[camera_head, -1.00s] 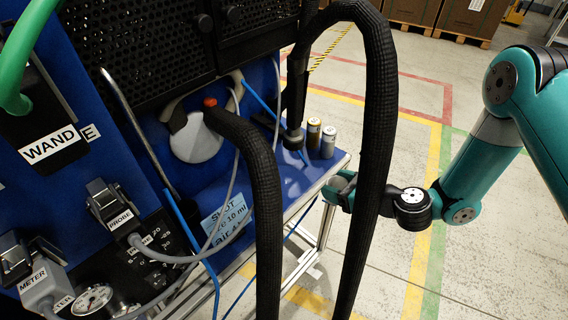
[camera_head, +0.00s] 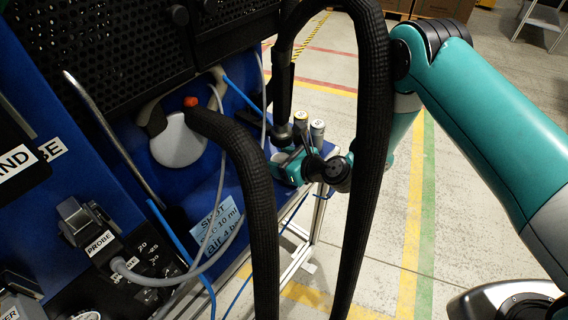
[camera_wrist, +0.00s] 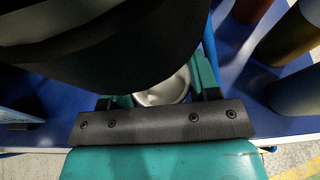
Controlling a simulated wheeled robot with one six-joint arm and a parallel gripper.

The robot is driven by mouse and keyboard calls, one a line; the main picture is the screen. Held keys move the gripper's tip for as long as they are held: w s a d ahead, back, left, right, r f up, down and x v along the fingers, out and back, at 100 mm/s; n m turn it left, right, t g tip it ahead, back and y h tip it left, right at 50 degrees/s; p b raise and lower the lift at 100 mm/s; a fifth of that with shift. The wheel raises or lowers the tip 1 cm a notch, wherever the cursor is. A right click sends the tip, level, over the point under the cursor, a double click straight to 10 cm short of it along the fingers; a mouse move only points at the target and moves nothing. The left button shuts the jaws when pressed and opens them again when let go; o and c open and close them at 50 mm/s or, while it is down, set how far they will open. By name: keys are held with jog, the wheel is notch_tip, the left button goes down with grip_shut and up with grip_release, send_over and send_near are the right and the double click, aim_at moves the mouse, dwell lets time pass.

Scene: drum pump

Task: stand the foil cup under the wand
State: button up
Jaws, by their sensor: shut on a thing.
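My gripper (camera_head: 288,166) is at the edge of the blue bench, partly hidden behind the black hoses and my own wrist. In the wrist view, its teal fingers (camera_wrist: 165,99) are shut around the silver foil cup (camera_wrist: 165,91). Only part of the cup's rim and inside shows. A large dark rounded part, which looks like the end of the wand (camera_wrist: 90,45), covers the rest. In the head view, the wand (camera_head: 283,132) hangs from a black hose right above my gripper. I cannot tell whether the cup touches the bench.
Two small cans, one gold-topped (camera_head: 300,118) and one grey (camera_head: 317,131), stand close to the right of the wand. They also show at the wrist view's right, one brown (camera_wrist: 288,38) and one grey (camera_wrist: 297,92). A thick black hose (camera_head: 370,120) loops in front of my arm.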

jog(key=shift+f, duration=0.15)
jog(key=o, duration=1)
